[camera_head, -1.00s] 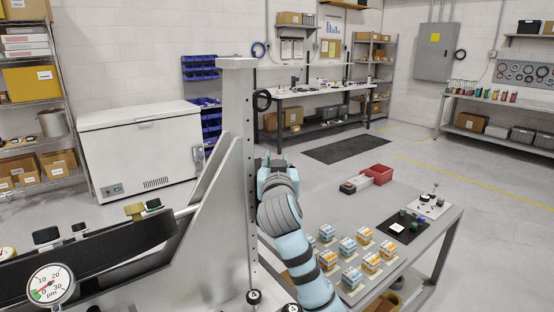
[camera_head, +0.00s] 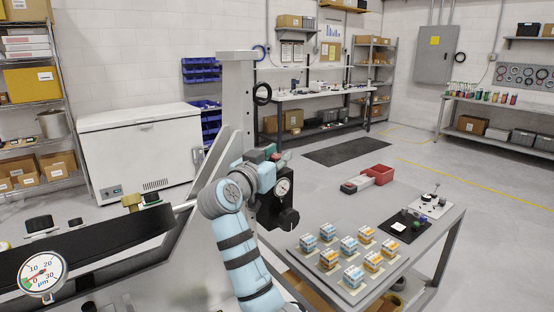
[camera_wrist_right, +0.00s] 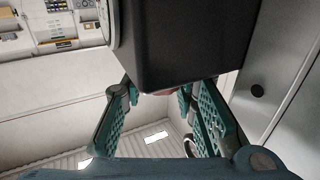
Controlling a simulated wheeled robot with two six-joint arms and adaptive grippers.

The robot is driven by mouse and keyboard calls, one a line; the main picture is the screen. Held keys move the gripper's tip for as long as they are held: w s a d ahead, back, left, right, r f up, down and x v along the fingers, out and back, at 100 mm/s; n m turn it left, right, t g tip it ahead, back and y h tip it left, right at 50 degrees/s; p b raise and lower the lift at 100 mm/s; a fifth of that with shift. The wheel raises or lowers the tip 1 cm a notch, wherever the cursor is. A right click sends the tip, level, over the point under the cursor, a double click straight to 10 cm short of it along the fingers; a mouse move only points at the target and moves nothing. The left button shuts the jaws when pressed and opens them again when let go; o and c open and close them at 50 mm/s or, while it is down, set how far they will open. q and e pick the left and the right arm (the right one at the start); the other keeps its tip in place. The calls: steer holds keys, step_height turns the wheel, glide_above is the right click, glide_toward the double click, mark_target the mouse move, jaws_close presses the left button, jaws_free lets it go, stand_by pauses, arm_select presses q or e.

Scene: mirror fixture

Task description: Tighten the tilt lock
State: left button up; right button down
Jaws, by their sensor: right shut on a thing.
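The mirror fixture has a grey upright post (camera_head: 236,95) and a long dark curved bar (camera_head: 90,240) at left. A black block (camera_head: 267,212) with a white dial (camera_head: 283,186) and a black knob (camera_head: 288,219) is beside the post. My right gripper (camera_head: 273,156) is at the top of this block, its teal fingers closed around a small red piece (camera_head: 277,157), perhaps the tilt lock's handle. In the right wrist view, a black block (camera_wrist_right: 185,40) fills the top centre, and the red piece (camera_wrist_right: 165,93) shows only as a sliver under it. My left gripper is out of view.
A gauge (camera_head: 42,274) stands at lower left. The floor behind is open.

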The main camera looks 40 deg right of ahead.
steer(key=c, duration=1.2)
jaws_free()
steer(key=shift+f, duration=0.1)
steer(key=shift+c, duration=0.2)
steer(key=shift+d, duration=0.15)
